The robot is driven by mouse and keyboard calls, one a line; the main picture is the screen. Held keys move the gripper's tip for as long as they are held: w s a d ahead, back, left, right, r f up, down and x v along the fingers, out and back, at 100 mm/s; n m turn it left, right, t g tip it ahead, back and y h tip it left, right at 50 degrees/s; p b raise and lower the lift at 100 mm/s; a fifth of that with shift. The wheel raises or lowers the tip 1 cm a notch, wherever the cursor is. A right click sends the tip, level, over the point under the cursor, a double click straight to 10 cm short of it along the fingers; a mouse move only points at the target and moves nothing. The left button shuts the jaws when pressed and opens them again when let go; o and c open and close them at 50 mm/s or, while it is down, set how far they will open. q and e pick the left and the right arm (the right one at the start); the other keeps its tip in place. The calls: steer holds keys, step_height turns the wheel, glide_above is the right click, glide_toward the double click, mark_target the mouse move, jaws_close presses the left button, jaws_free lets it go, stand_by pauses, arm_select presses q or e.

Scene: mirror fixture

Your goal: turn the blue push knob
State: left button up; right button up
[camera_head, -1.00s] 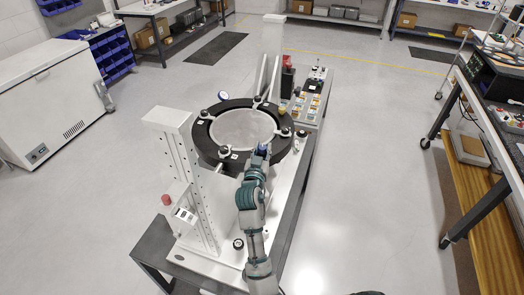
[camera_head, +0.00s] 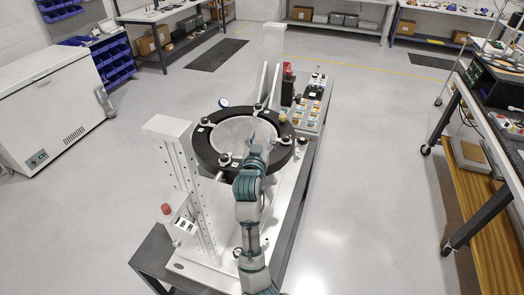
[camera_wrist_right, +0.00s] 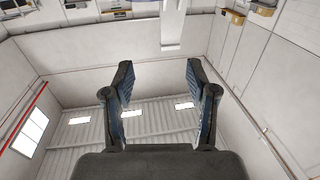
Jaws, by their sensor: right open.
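The mirror fixture has a round pale mirror (camera_head: 232,132) in a black ring (camera_head: 207,155) with several clamps. A small round part with a blue rim and white face (camera_head: 223,102) sits at the ring's far left edge; I cannot tell whether it is the blue push knob. No other blue knob is clear. My right gripper (camera_head: 260,142) is over the ring's right side and the mirror's edge, apart from that blue-rimmed part. In the right wrist view the gripper (camera_wrist_right: 158,88) is open, with nothing between its fingers. My left gripper is not in view.
A white upright column (camera_head: 178,165) stands left of the ring, with a red knob (camera_head: 166,209) beside it. A panel of coloured switches (camera_head: 307,112) lies beyond the ring. A bench (camera_head: 485,150) is at the right. The floor between is clear.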

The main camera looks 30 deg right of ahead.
steer(key=shift+r, duration=1.05)
steer(key=shift+s+d+f, duration=0.2)
steer(key=shift+d, duration=0.05)
steer(key=s+d+f+n+t+p, duration=0.1)
steer(key=s+d+f+t+p, duration=0.15)
steer(key=s+f, duration=0.35)
steer(key=s+a+f+n+t+y+p, duration=0.1)
steer(key=s+a+f+n+y+p, duration=0.25)
steer(key=s+a+y, duration=0.55)
steer(key=shift+n+h, duration=0.45)
steer(key=shift+h, duration=0.35)
steer(key=b+x, duration=0.1)
steer(key=x, duration=0.4)
steer(key=d+b+x, duration=0.1)
steer(key=b+x, duration=0.1)
steer(key=x, duration=0.3)
steer(key=d+b+x, duration=0.1)
steer(key=b+x, duration=0.1)
steer(key=x, duration=0.3)
steer(key=shift+s+d, duration=0.1)
steer(key=shift+d, duration=0.05)
steer(key=shift+w+d, duration=0.15)
steer(key=shift+w, duration=0.25)
